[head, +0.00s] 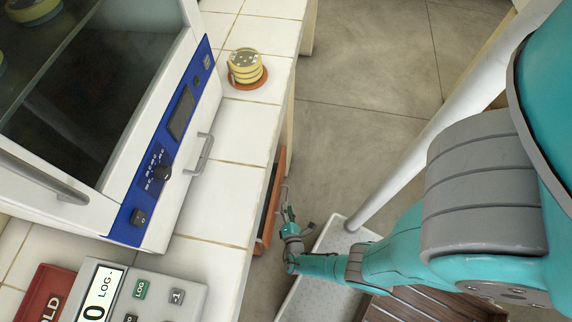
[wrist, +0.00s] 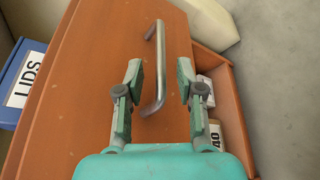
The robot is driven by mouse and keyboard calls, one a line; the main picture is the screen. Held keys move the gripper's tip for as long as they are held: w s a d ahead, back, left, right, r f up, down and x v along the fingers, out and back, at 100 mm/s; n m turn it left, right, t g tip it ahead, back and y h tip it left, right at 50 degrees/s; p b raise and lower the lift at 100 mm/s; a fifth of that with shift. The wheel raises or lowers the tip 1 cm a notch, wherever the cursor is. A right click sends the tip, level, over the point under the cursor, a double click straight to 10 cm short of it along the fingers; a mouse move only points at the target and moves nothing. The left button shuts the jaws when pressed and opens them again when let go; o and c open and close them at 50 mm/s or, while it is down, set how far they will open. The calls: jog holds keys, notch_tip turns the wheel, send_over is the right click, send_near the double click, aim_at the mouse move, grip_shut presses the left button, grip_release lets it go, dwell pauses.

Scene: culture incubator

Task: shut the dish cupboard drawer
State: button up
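The drawer's orange-brown wooden front (wrist: 95,75) fills the middle of the wrist view, with a silver bar handle (wrist: 160,65) on it. The drawer stands open: its inside shows at the right of the front. In the head view the drawer (head: 267,215) sticks out from under the white counter. My gripper (wrist: 160,68) is open, one finger on each side of the handle in the picture. I cannot tell whether the fingers touch anything. In the head view my gripper (head: 286,212) is beside the drawer front.
White labelled packs (wrist: 215,135) lie in the drawer. A blue bin marked LIDS (wrist: 20,85) is at the left of the wrist view. On the tiled counter (head: 235,150) stand the incubator (head: 185,150), a stack of dishes (head: 245,67) and a grey keypad device (head: 160,295).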

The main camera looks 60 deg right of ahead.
jog(key=shift+x, duration=1.8)
grip_shut()
